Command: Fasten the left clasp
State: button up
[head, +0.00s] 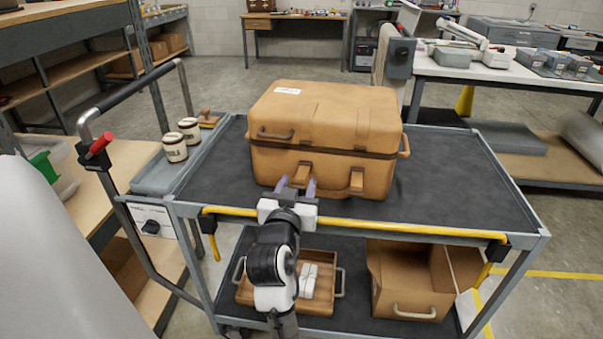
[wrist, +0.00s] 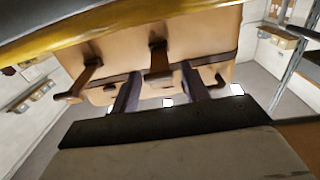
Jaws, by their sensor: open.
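A closed tan case (head: 325,118) stands on the cart's upper deck, its front facing me. It also shows in the wrist view (wrist: 215,35), which is upside down. Two tan fittings stick out at the front: one on the left, largely behind my fingers, and a right one (head: 357,181). My gripper (head: 297,184) is open and empty, right in front of the left fitting, apparently the left clasp. In the wrist view this clasp (wrist: 158,58) shows between the two fingers (wrist: 160,72). I cannot tell whether the fingers touch it or how the clasp is set.
A yellow rail (head: 350,225) runs along the cart's front edge, close below my gripper. Two labelled tins (head: 175,147) stand at the left end. A tray (head: 312,300) and an open box (head: 408,300) sit on the lower shelf. The deck (head: 455,180) is clear right of the case.

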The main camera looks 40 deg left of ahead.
aim_at(302, 173)
jog(key=shift+x, duration=2.1)
jog(key=shift+c, duration=0.3)
jog(key=shift+p, duration=0.3)
grip_shut()
